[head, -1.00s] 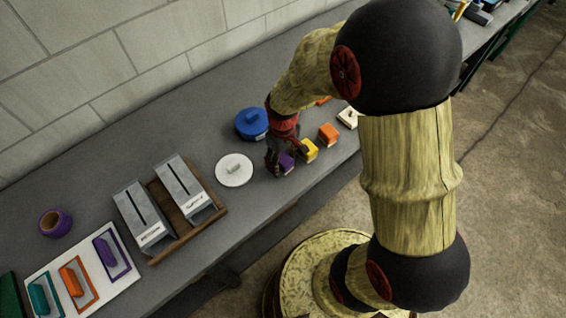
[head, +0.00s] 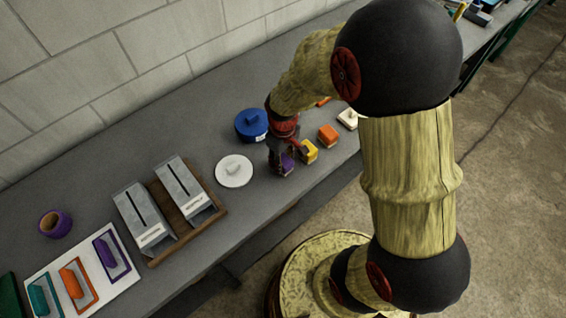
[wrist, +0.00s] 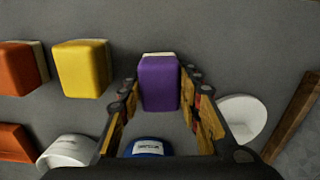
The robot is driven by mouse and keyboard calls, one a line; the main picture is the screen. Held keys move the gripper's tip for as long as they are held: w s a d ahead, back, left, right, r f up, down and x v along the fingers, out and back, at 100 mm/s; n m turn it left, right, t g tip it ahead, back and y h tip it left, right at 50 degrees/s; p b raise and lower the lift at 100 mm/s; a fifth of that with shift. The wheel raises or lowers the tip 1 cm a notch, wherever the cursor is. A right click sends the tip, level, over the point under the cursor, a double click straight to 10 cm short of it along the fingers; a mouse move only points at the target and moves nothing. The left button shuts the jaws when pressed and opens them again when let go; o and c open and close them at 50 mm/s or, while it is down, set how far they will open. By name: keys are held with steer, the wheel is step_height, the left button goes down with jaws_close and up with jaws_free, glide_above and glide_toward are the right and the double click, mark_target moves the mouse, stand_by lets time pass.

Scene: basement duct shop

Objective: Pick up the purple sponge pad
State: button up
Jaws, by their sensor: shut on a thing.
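The purple sponge pad (wrist: 159,84) is a small block with a pale layer along one edge. In the wrist view it sits between the fingertips of my gripper (wrist: 158,92), which is shut on it. In the head view my gripper (head: 281,163) is over the bench, and the pad (head: 287,162) shows partly behind the fingers. I cannot tell whether the pad touches the bench.
A yellow pad (head: 309,152) stands close beside, then an orange pad (head: 328,135) and a white pad (head: 348,118). A white lidded disc (head: 234,171), blue pot (head: 251,125) and wooden tray with two grey boxes (head: 151,261) lie nearby on the grey bench (head: 262,221).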

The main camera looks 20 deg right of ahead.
mark_target(283, 159)
steer(key=shift+r, duration=0.1)
steer(key=shift+r, duration=0.5)
step_height(283, 159, up, 2)
steer(key=shift+r+p, duration=0.25)
steer(key=shift+p, duration=0.4)
steer(key=s+d+r+p, duration=0.3)
steer(key=s+d+r, duration=0.2)
steer(key=s+r, duration=0.4)
steer(key=s, duration=0.4)
steer(key=shift+r, duration=0.15)
steer(key=shift+d, duration=0.1)
